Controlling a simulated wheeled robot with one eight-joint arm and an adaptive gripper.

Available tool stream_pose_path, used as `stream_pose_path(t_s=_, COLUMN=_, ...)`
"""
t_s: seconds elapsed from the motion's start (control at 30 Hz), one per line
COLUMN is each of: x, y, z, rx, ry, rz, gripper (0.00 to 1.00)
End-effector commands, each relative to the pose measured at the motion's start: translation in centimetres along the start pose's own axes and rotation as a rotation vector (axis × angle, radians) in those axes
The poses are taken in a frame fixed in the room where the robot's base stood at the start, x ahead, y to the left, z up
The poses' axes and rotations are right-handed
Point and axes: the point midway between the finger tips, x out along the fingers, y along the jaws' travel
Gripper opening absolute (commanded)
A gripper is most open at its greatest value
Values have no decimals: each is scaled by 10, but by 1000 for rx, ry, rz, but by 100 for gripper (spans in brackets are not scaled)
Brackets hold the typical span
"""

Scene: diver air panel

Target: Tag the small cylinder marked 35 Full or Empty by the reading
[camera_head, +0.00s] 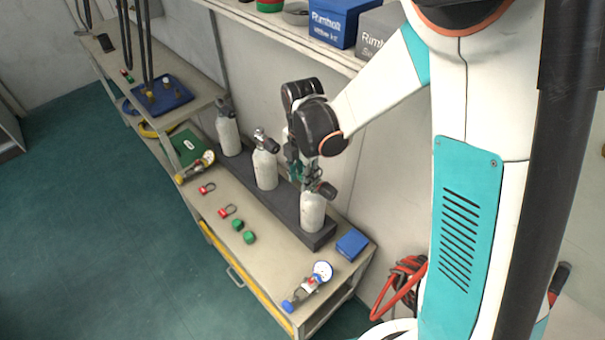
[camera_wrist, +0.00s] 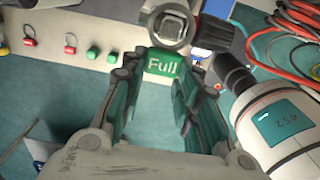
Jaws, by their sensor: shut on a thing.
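Three pale cylinders with dark valves stand in a row: the left one (camera_head: 228,136), the middle one (camera_head: 264,170) and the right one (camera_head: 312,212). My gripper (camera_head: 298,172) is above and beside the right one's valve. In the wrist view, my gripper (camera_wrist: 163,72) is shut on a green tag (camera_wrist: 162,65) that reads Full. A cylinder (camera_wrist: 285,130) with a teal label lies close to the right of the fingers; its number looks like 432, but is tilted and hard to read. A ringed metal fitting (camera_wrist: 168,25) is just beyond the tag. I cannot make out a 35.
On the bench (camera_head: 262,265) lie two red tags (camera_head: 207,188) (camera_head: 226,211) and two green pieces (camera_head: 238,224) (camera_head: 249,237). A blue-ended gauge (camera_head: 321,272), a yellow gauge (camera_head: 195,168) and a blue box (camera_head: 352,243) are also there. A shelf (camera_head: 290,30) overhangs behind. Red hoses (camera_head: 402,283) hang right.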

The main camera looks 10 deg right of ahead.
Motion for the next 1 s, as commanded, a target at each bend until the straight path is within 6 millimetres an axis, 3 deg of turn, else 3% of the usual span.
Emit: stream_pose_path(t_s=1.0, x=13, y=0, z=0, rx=0, ry=0, rz=0, gripper=9)
